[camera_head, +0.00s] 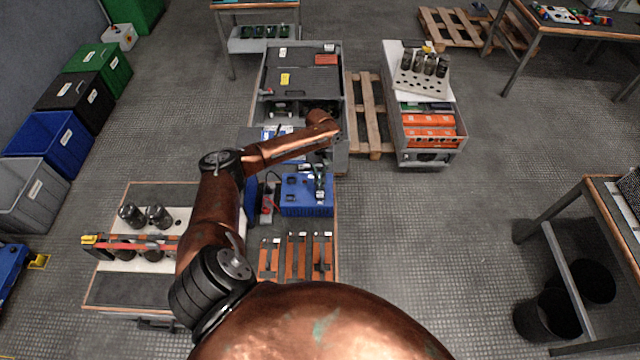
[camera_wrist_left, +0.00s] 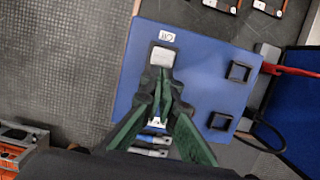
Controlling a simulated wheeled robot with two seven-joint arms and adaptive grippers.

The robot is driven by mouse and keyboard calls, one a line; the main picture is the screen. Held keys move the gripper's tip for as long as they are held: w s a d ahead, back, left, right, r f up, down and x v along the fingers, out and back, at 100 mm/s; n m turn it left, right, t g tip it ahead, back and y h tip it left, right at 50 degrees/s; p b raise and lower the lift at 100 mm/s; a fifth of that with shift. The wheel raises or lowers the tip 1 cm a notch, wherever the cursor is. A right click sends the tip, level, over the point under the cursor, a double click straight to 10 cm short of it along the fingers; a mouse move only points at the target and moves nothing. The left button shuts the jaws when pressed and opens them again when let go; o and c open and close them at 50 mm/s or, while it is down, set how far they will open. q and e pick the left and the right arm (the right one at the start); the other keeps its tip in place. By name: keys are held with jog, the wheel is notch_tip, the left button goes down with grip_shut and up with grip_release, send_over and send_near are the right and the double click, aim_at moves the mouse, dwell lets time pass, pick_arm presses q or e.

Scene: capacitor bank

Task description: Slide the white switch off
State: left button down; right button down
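A blue box (camera_head: 305,208) lies under my left gripper, and its blue top also fills the middle of the left wrist view (camera_wrist_left: 205,60). A whitish switch block (camera_wrist_left: 162,57) sits on that top, beside a small white label (camera_wrist_left: 167,36). My left gripper (camera_head: 319,178) points down at the box. In the left wrist view its dark fingertips (camera_wrist_left: 161,88) are close together just below the switch block. Whether they touch it I cannot tell. Nothing shows held between them. My right gripper is not in view.
Two black square fittings (camera_wrist_left: 240,71) (camera_wrist_left: 220,121) stand on the blue top. A red cable (camera_wrist_left: 292,72) and a black cable run beside it. Orange trays (camera_head: 296,255) lie in front of the box. A grey cabinet (camera_head: 300,75) stands behind.

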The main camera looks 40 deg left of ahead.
pick_arm(q)
jog(key=v, duration=1.1)
jog(key=shift+r, duration=0.35)
jog(key=shift+w, duration=0.1)
